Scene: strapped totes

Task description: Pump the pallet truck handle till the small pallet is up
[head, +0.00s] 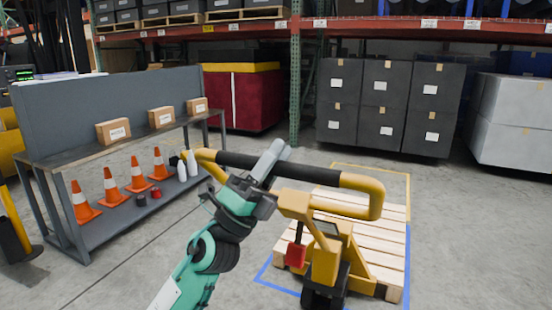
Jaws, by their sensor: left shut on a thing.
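The yellow pallet truck (325,262) stands at the lower right of centre. Its handle (310,174) is a yellow loop with black grips, tilted a little down to the right. My left gripper (268,160) is shut on the black bar of the handle near its middle. The small wooden pallet (385,237) lies behind and under the truck, inside a floor outline that is blue in front and yellow at the back. I cannot tell whether the pallet is off the floor. My right gripper does not show.
A grey bench (60,158) with several small boxes on top and orange cones (110,187) on its lower shelf stands at the left. Dark stacked boxes (385,105), a red bin (245,98) and white containers (512,120) stand behind. Floor at the right is clear.

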